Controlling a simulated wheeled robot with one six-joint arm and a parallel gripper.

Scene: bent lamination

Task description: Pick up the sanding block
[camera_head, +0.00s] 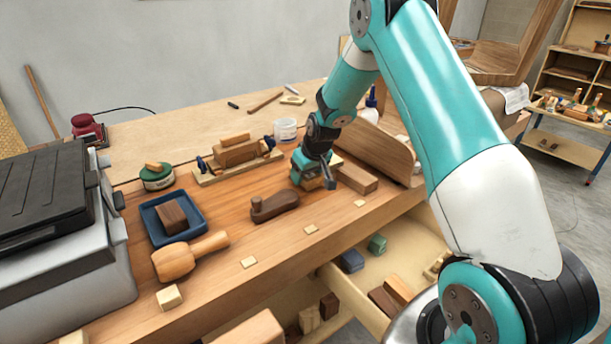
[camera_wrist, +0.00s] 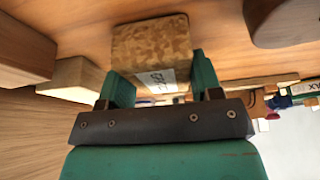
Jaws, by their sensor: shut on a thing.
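The sanding block (camera_wrist: 150,45) is a tan, cork-like block with a pale printed label on one face. My gripper (camera_wrist: 163,85) has its two teal fingers on either side of the block and is shut on it. In the head view my gripper (camera_head: 313,178) is low over the middle of the workbench, and a small part of the sanding block shows below it. I cannot tell whether the block still touches the bench.
A dark wooden plane (camera_head: 274,206) lies left of my gripper and a brown wood block (camera_head: 357,177) lies close on its right. A blue tray (camera_head: 150,222), a mallet (camera_head: 177,258) and a wooden clamp-like piece (camera_head: 236,151) are farther left. An open drawer (camera_head: 330,278) sticks out below the bench.

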